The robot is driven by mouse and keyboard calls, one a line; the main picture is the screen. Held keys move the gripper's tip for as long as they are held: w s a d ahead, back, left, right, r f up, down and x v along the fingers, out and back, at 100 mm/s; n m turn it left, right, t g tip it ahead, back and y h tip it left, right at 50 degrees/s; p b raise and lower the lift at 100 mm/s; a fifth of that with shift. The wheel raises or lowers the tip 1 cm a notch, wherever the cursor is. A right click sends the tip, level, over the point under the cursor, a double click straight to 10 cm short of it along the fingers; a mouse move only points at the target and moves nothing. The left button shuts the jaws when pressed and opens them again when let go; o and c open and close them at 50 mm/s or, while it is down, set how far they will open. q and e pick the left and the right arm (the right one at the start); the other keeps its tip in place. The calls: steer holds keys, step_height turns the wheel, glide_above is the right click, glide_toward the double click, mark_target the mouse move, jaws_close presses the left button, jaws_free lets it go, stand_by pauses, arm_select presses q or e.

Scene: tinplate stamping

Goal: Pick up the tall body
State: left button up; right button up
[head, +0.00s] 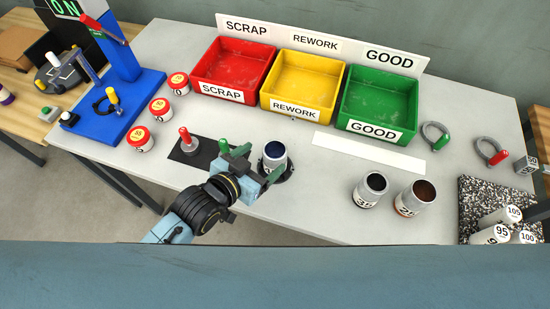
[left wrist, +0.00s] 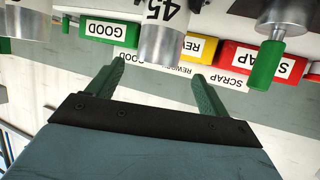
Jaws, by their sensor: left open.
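A metal cylindrical body (head: 274,157), open at the top with a dark blue inside, stands upright in a black round holder on the table. In the left wrist view this body (left wrist: 165,42) shows a "45" label and lies ahead, between the finger lines. My left gripper (head: 258,163) is open and empty, its green fingers just short of the body. The gripper also shows in the left wrist view (left wrist: 158,70). Two more metal bodies stand upright to the right, a smaller one (head: 369,191) and a larger one with a brown inside (head: 413,200). My right gripper is not in view.
A green-handled piece (head: 223,147) and a red-handled one (head: 185,136) stand left of the body. Red (head: 239,52), yellow (head: 330,66) and green (head: 408,92) bins stand behind. A speckled mat (head: 473,200) with labelled cylinders lies at right.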

mark_target(281, 147)
arm_select(q)
steer(key=x, duration=0.3)
steer(key=shift+s+f+x, duration=0.1)
steer(key=shift+f+x, duration=0.05)
steer(key=shift+x, duration=0.75)
steer(key=shift+s+f+x, duration=0.1)
steer(key=shift+f+x, duration=0.05)
steer(key=shift+x, duration=0.7)
steer(key=shift+s+f+x, duration=0.1)
steer(key=shift+f+x, duration=0.05)
steer(key=shift+x, duration=0.75)
steer(key=c, duration=1.1)
